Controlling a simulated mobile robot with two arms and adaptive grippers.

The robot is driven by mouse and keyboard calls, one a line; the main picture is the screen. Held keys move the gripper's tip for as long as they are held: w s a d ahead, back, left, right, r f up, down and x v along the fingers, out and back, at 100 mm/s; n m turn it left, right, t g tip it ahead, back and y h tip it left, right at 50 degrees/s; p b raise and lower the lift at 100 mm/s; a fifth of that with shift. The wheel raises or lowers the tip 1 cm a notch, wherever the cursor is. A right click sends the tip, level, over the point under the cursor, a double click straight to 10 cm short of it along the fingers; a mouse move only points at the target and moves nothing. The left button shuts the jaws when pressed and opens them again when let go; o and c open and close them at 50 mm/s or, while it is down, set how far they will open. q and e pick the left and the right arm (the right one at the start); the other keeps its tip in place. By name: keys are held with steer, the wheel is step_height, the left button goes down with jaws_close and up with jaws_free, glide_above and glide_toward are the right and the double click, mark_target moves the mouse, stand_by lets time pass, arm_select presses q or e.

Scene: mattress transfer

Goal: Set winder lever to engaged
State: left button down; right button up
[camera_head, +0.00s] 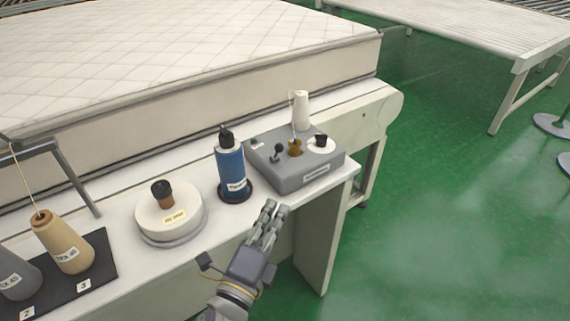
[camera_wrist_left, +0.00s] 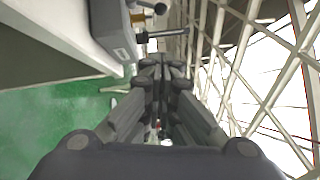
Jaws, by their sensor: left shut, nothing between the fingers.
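The winder is a grey box (camera_head: 300,177) with a label on its front, standing at the right end of the white bench. A short black lever (camera_head: 277,152) with a round knob stands on its top left part. My left gripper (camera_head: 273,210) is shut and empty, in front of the bench edge, below and to the left of the grey box and apart from it. In the left wrist view the grey box (camera_wrist_left: 114,32) is at the upper left, with dark rods sticking out from it, beyond the shut fingertips (camera_wrist_left: 162,68). My right gripper does not show.
A blue bottle (camera_head: 231,166) stands left of the winder, close to my left gripper. A round white device (camera_head: 170,216) and thread cones (camera_head: 62,245) are further left on the bench (camera_head: 130,172). A white spool (camera_head: 301,110) stands behind the box. A mattress (camera_head: 200,95) lies behind. Green floor is open at right.

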mark_target(278, 151)
arm_select(q)
steer(key=w+a+p+x, duration=0.1)
steer(key=a+p+x, duration=0.1)
steer(key=x, duration=1.1)
steer(key=shift+a+p, duration=0.35)
steer(key=shift+p, duration=0.15)
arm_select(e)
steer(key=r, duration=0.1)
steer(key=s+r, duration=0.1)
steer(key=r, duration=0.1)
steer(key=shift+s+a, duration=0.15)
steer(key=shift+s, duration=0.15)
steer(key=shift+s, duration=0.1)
